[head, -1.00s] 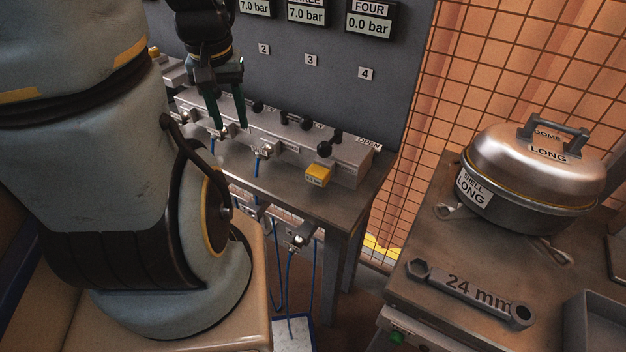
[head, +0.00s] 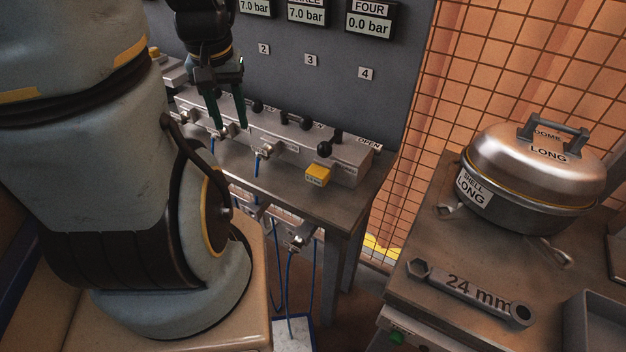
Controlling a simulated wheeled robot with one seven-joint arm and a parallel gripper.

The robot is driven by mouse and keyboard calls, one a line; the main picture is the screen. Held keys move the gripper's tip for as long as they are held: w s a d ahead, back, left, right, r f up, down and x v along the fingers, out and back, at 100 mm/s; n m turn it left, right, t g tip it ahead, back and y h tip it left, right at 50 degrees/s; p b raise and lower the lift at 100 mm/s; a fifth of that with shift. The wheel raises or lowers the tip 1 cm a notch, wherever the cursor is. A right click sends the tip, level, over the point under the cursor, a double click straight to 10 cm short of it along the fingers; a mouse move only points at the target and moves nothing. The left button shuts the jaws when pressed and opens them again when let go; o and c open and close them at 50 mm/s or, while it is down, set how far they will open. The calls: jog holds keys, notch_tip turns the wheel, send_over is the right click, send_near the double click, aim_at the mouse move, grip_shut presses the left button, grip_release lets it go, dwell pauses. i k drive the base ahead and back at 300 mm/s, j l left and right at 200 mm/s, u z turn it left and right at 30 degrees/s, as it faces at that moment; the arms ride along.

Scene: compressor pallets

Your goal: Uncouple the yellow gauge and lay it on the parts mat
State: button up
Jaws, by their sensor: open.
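The yellow gauge (head: 318,175) is a small yellow block on the front of the grey manifold (head: 350,165), at its right end, below a black-knobbed lever (head: 325,149). My gripper (head: 230,127) points down over the manifold's left part, left of the gauge and well apart from it. Its two dark fingers are spread, with nothing seen between them. They overlap the manifold's front fittings in the picture; I cannot tell if they touch. I cannot make out a parts mat for certain.
Displays above the manifold include FOUR (head: 370,22) at 0.0 bar. Blue hoses (head: 257,166) hang from the fittings. At the right, a bench (head: 410,290) holds a domed metal vessel (head: 535,170), a 24 mm wrench (head: 470,293) and a grey tray (head: 590,310). A mesh fence stands behind.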

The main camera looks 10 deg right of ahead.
aim_at(319, 175)
jog(key=k+j, duration=0.45)
jog(key=j, duration=0.25)
jog(key=k+j, duration=0.25)
jog(key=k+j+u, duration=0.1)
jog(key=k+j, duration=0.15)
jog(key=j, duration=0.2)
